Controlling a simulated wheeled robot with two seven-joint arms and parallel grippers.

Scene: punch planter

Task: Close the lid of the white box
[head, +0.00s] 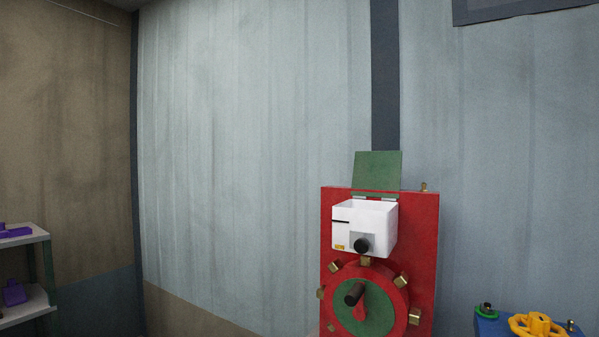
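The white box (347,231) is mounted on the upper part of an upright red panel (424,240), right of the middle in the head view. Its green lid (377,172) stands up, open, at the back edge of the box. The box's top is open. A black round knob (361,246) is on its front. Neither of my grippers shows in the head view.
Below the box, the red panel carries a red and green dial with a dark handle (355,294) and brass blocks around it. A blue unit with a yellow handwheel (537,325) stands at lower right. A shelf (28,238) with purple items is at far left.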

